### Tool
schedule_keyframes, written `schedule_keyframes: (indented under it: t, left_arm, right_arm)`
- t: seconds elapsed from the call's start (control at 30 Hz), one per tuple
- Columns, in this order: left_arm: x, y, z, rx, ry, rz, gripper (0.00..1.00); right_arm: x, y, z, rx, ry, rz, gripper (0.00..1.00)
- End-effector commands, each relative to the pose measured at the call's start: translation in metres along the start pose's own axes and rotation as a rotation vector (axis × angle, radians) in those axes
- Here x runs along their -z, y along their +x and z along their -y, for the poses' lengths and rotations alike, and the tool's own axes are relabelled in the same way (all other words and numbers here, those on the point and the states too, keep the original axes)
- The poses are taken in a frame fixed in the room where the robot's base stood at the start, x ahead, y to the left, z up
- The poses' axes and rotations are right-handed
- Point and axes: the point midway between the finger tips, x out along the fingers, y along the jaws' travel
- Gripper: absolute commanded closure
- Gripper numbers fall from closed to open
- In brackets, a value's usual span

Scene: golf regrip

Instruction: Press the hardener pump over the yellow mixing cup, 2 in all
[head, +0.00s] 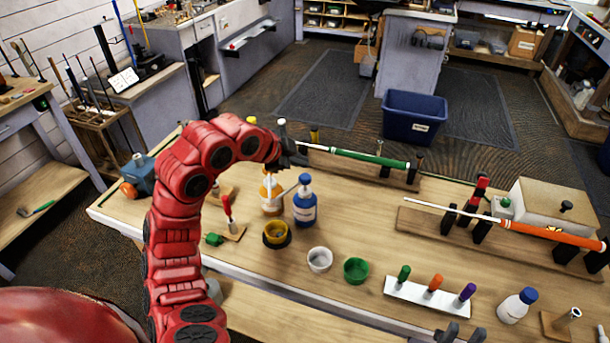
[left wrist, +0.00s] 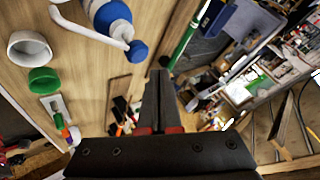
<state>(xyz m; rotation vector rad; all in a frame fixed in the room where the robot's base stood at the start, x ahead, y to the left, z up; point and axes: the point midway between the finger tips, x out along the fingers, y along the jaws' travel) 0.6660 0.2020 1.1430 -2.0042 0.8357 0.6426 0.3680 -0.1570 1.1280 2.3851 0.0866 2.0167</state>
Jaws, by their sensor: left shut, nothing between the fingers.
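The yellow mixing cup (head: 276,233) stands on a dark round base on the bench. My right gripper (head: 463,334) is open and empty at the bottom edge.
A white cup (head: 319,260) and a green cup (head: 356,270) stand right of the yellow cup. A white rack (head: 419,300) holds coloured grips. A green-gripped club (head: 360,157) lies behind; an orange-gripped club (head: 545,232) rests in stands at right.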

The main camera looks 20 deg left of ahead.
Motion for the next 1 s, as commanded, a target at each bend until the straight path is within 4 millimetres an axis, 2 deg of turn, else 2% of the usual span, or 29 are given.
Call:
schedule_keyframes:
  t: [0.37, 1.0]
  left_arm:
    - [0.019, -0.025, 0.018, 0.001, 0.000, -0.001, 1.00]
    - [0.018, -0.025, 0.018, -0.002, 0.000, 0.001, 1.00]
  right_arm:
    - [0.001, 0.006, 0.000, 0.000, 0.000, 0.000, 0.66]
    - [0.001, 0.005, 0.000, 0.000, 0.000, 0.000, 0.66]
